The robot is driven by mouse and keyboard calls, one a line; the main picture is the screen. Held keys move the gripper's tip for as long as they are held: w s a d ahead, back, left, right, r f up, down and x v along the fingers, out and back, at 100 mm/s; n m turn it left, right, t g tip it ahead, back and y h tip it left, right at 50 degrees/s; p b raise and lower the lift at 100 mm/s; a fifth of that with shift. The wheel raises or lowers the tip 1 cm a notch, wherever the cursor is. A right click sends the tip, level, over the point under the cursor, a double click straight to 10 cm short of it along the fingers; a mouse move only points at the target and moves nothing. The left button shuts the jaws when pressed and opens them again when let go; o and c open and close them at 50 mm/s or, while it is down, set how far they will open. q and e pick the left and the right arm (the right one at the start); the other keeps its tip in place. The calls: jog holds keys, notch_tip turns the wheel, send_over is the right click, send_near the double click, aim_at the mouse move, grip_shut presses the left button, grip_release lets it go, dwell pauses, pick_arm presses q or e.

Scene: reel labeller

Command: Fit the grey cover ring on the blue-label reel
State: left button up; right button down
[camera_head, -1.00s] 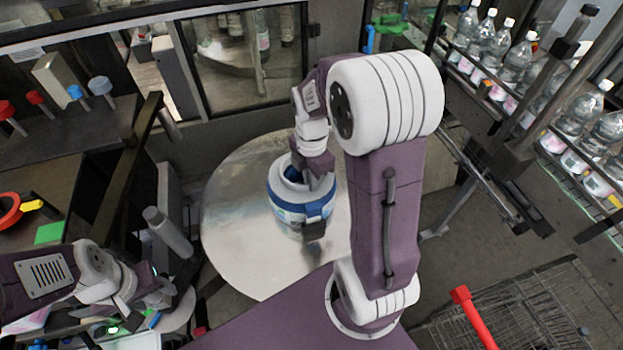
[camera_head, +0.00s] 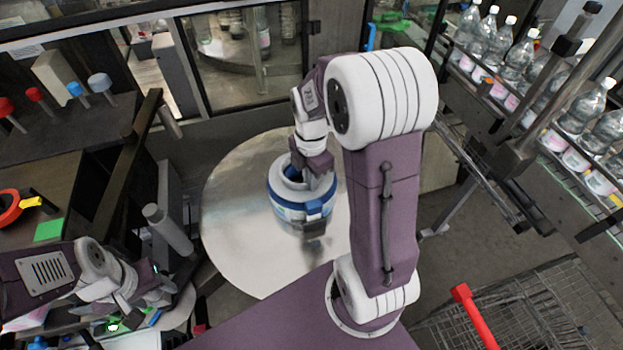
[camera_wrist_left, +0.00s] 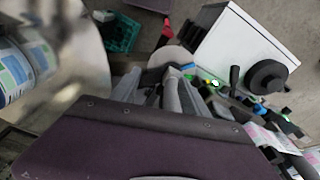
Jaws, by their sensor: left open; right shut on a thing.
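The blue-label reel (camera_head: 287,211) stands on the round metal table, with a blue band and a printed label around its side. A pale grey ring (camera_head: 279,172), which I take for the cover ring, lies at its top around a dark blue middle. My right gripper (camera_head: 316,184) points down at the reel's top right edge, shut on what seems to be this ring. The fingertips are partly hidden, and I cannot tell whether the ring is fully seated. My left gripper (camera_head: 158,287) is open and empty at the lower left, away from the reel.
The round table (camera_head: 235,225) is bare around the reel. A side bench with coloured knobs (camera_head: 75,90) and a red ring (camera_head: 8,204) is at the left. Bottles (camera_head: 585,105) line a rack at the right. A wire cart (camera_head: 540,310) stands at the lower right.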

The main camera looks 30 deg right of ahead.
jog(key=shift+f, duration=0.15)
jog(key=shift+f, duration=0.2)
jog(key=shift+s+r, duration=0.1)
jog(key=shift+r, duration=0.1)
jog(key=shift+s+r, duration=0.1)
jog(key=shift+r, duration=0.05)
dwell(0.4)
